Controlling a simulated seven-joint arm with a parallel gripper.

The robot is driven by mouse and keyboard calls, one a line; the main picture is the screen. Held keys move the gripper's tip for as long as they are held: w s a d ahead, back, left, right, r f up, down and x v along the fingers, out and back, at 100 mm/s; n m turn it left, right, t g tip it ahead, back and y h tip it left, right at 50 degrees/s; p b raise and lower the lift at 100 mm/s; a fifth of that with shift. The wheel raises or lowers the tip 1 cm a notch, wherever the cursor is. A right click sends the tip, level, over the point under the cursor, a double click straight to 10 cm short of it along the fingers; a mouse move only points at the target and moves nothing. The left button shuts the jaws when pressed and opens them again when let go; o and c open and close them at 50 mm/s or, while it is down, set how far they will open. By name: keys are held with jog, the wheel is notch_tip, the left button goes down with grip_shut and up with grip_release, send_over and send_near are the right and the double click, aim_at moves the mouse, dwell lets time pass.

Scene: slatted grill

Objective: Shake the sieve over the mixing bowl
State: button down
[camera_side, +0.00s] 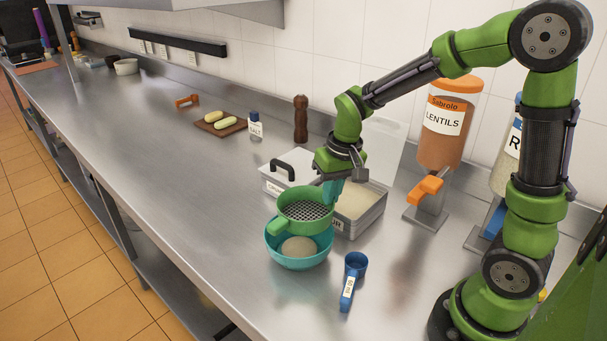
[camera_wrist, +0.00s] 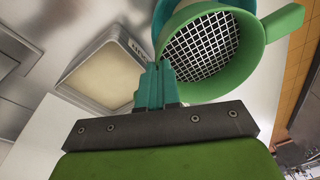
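The green sieve (camera_side: 304,213) with a dark mesh is held above the teal mixing bowl (camera_side: 297,263), tilted a little. The bowl stands on the steel counter and has a pale heap (camera_side: 298,247) in it. My gripper (camera_side: 331,190) is at the far right side of the sieve, with its teal fingers at the sieve's rim. In the wrist view the fingers (camera_wrist: 156,85) are together at the edge of the sieve (camera_wrist: 205,45), and the mesh looks empty. A strip of the teal bowl (camera_wrist: 163,15) shows behind the sieve.
A flour container (camera_side: 349,226) stands just behind the bowl. A blue scoop (camera_side: 350,284) lies to the right. The lentil dispenser (camera_side: 445,130), pepper mill (camera_side: 301,119), salt shaker (camera_side: 255,127) and cutting board (camera_side: 220,128) stand farther back. The counter left of the bowl is clear.

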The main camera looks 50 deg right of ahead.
jog(key=shift+a, duration=2.2)
jog(key=shift+d, duration=0.1)
jog(key=shift+d, duration=2.2)
jog(key=shift+r, duration=0.1)
jog(key=shift+a+r, duration=0.4)
jog(key=shift+r, duration=0.25)
jog(key=shift+a+r, duration=0.35)
jog(key=shift+r, duration=0.3)
jog(key=shift+a+r, duration=0.4)
jog(key=shift+r, duration=0.25)
